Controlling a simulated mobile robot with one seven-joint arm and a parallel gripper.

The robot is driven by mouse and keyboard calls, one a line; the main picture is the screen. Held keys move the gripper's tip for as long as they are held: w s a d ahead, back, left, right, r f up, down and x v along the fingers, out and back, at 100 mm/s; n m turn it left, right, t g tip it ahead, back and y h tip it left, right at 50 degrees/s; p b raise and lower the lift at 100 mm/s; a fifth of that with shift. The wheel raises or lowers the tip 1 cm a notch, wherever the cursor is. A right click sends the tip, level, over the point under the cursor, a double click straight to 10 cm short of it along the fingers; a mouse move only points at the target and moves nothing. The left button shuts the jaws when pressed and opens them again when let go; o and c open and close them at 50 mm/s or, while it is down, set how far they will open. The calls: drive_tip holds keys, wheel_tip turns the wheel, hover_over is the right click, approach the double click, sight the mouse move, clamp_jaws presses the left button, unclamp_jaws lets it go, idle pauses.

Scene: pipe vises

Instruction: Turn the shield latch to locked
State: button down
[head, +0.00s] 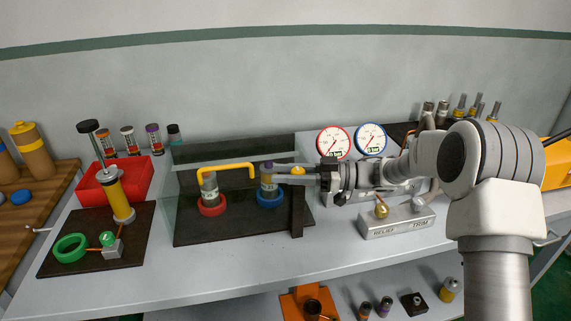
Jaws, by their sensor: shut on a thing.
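A clear shield (185,222) with a yellow bar handle (228,168) stands across the front of the dark vise station. The shield latch (298,170), a small yellow piece, sits at the top of a dark post (297,210) at the shield's right end. My gripper (303,176) reaches in from the right and is shut on the latch. Its fingers partly cover the latch, so I cannot tell its exact angle. Behind the shield, two upright pipe pieces stand in a red ring (212,208) and a blue ring (270,199).
Two round gauges (333,142) stand behind my arm. A block marked RELIEF and TRIM (397,221) is below it. A hand pump (118,193) and red bin (133,177) are at left. The bench front (230,275) is clear.

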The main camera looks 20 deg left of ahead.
drive_tip(key=shift+s+r+n+g, duration=0.1)
drive_tip(key=shift+n+g, duration=0.3)
drive_tip(key=shift+g, duration=0.2)
drive_tip(key=c, duration=0.5)
unclamp_jaws()
drive_tip(key=p+v, duration=0.1)
drive_tip(key=v, duration=1.6)
drive_tip(key=shift+d+r, duration=0.2)
drive_tip(key=shift+r, duration=0.1)
